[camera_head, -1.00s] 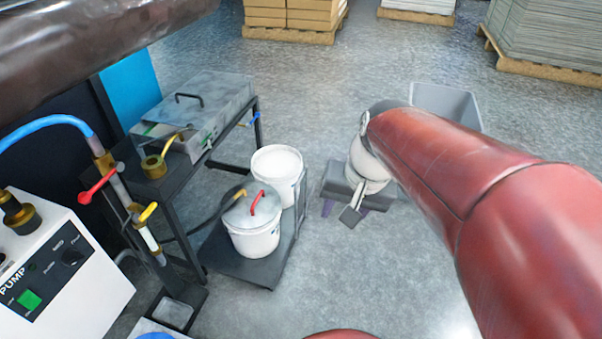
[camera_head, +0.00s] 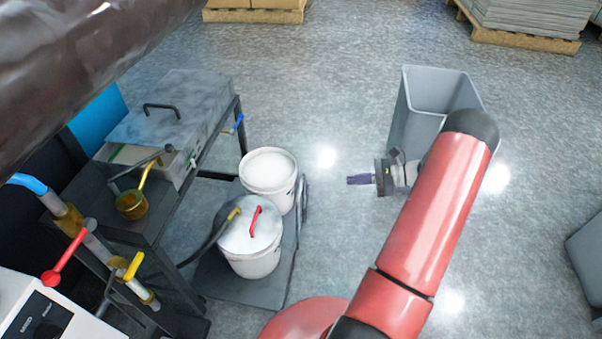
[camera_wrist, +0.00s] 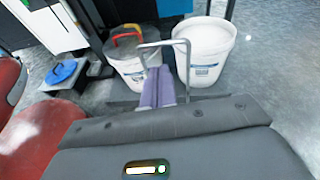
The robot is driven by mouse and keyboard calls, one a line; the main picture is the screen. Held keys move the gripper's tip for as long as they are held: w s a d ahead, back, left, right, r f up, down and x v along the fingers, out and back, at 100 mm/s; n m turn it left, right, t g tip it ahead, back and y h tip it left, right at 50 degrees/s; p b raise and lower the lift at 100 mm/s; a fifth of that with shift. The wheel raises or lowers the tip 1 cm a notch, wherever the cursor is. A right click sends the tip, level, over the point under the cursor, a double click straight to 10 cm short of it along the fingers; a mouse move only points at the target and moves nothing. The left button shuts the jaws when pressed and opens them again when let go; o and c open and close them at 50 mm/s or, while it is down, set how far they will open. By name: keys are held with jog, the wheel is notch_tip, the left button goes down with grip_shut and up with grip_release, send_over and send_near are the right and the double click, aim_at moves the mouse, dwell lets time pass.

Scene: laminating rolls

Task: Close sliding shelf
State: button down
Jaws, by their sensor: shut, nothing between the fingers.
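The sliding shelf (camera_head: 222,282) is a dark flat platform, pulled out from under the black workbench at the left. A white bucket with a grey lid and red handle (camera_head: 252,238) and an open white bucket (camera_head: 268,172) stand on it. A thin grey upright handle (camera_head: 303,205) rises at the shelf's right edge; it also shows in the wrist view (camera_wrist: 187,62). My gripper (camera_head: 352,180) points left at the handle, apart from it across a short gap. Its purple fingers (camera_wrist: 158,90) are shut and empty. The shelf's far side is partly hidden by the buckets.
The workbench carries a grey metal box (camera_head: 170,112) and a brass cup (camera_head: 132,204). A hose runs to the lidded bucket. A grey bin (camera_head: 432,100) stands behind my arm. Open floor lies between shelf and bin. Pallets (camera_head: 255,14) are at the back.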

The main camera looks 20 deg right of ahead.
jog(key=w+a+f+m+t, duration=0.1)
jog(key=w+a+f, duration=0.4)
jog(key=w+a, duration=0.3)
jog(key=shift+w+a+p, duration=0.15)
jog(key=shift+a+p, duration=0.2)
jog(key=shift+a, duration=0.7)
jog(key=shift+a, duration=0.1)
jog(key=r+b+x, duration=0.2)
jog(key=x, duration=1.1)
jog(key=w+r+b+x, duration=0.1)
jog(key=r+b+x, duration=0.1)
jog(key=x, duration=1.1)
jog(key=shift+a+r+b, duration=0.3)
jog(key=shift+a+r, duration=0.1)
jog(key=shift+r, duration=0.45)
